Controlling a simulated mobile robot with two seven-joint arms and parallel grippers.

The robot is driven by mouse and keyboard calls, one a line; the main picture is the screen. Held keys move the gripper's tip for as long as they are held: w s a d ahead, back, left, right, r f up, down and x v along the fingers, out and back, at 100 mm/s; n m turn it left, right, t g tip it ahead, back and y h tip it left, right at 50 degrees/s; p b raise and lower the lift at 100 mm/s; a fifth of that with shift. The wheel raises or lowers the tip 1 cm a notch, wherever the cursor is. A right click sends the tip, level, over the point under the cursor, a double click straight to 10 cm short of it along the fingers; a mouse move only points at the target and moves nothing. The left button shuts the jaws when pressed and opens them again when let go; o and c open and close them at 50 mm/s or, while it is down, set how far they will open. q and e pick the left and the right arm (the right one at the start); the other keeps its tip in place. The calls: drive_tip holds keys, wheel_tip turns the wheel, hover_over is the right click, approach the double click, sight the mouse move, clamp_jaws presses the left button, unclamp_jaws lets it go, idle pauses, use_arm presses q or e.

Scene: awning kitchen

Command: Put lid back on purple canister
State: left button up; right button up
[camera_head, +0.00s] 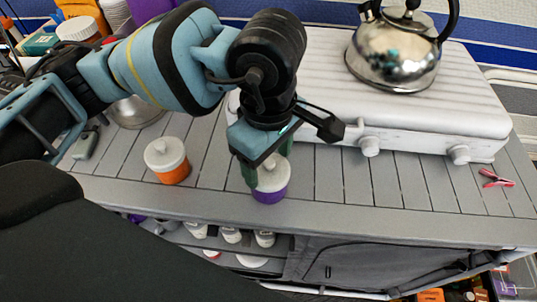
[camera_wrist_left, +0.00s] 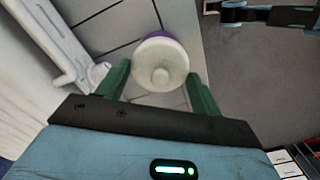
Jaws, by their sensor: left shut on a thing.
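The purple canister (camera_head: 270,196) stands near the front edge of the grey slatted counter, below my left gripper (camera_head: 262,172). Its white lid (camera_head: 273,176) is at the top of the canister, between my green fingers. In the left wrist view the round lid (camera_wrist_left: 160,66) with its centre knob lies between the fingertips of my left gripper (camera_wrist_left: 160,78), which is shut on it. A strip of the purple canister (camera_wrist_left: 163,35) shows past the lid's far edge. I cannot tell whether the lid is fully seated. My right gripper is not seen.
An orange canister with a white lid (camera_head: 168,160) stands to the left. A white stove (camera_head: 440,115) with knobs and a steel kettle (camera_head: 397,50) is behind and right. A pink-handled object (camera_head: 496,178) lies at far right. The counter right of the purple canister is clear.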

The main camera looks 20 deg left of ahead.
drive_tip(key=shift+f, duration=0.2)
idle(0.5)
use_arm(q)
drive_tip(key=o, duration=1.2)
drive_tip(key=shift+o, duration=0.2)
drive_tip(key=shift+r+p, duration=1.8)
drive_tip(key=shift+r, duration=1.7)
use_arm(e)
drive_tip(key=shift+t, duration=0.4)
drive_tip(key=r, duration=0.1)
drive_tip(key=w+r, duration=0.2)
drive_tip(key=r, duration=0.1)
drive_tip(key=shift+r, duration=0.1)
